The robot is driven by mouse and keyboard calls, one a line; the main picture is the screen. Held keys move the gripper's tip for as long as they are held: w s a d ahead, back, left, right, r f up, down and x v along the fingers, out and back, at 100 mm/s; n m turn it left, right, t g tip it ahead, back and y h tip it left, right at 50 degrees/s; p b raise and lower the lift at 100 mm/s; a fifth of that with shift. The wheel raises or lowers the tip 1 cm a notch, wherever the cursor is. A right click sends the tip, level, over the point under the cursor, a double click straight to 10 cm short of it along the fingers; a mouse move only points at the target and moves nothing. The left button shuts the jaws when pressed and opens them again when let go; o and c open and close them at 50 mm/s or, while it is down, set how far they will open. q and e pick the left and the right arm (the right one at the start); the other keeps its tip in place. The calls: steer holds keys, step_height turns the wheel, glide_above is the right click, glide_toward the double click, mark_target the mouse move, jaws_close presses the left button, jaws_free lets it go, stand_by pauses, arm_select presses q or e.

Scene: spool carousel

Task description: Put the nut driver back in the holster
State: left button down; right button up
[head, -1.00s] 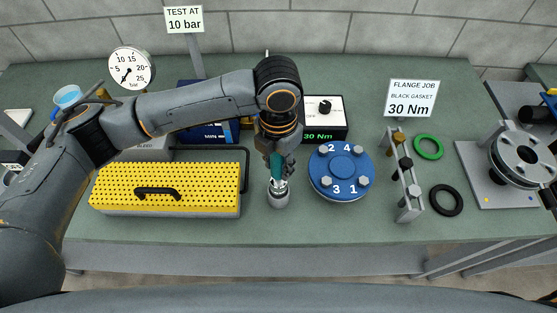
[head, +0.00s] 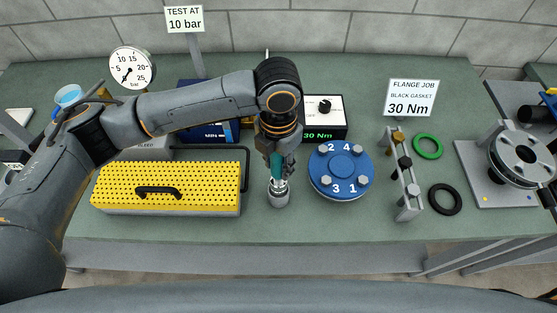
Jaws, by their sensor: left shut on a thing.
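The nut driver (head: 277,168) has a teal handle, upright, with its lower end at the holster. The holster (head: 279,198) is a grey metal cup standing on the green bench between the yellow perforated box and the blue flange. My left gripper (head: 278,160) points down and is shut on the nut driver's handle, directly above the holster. The fingers hide part of the handle. I cannot tell how deep the driver's lower end sits in the cup. My right gripper is not clearly seen.
A yellow perforated box (head: 190,180) with a black handle is close on the left. A blue flange (head: 340,172) with numbered bolts is close on the right. A bolt rack (head: 407,180), a green ring (head: 428,147) and a black ring (head: 445,199) lie further right. The front bench strip is clear.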

mark_target(278, 176)
arm_select(q)
steer(key=shift+r+p, duration=0.1)
steer(key=shift+p, duration=0.2)
stand_by(0.5)
steer(key=shift+p, duration=0.3)
steer(key=shift+f+b, duration=0.75)
steer(key=shift+f, duration=0.55)
steer(key=shift+f+b, duration=0.85)
steer(key=shift+f, duration=0.7)
steer(key=c, duration=0.9)
jaws_free()
steer(key=shift+o, duration=0.2)
steer(key=shift+r, duration=0.1)
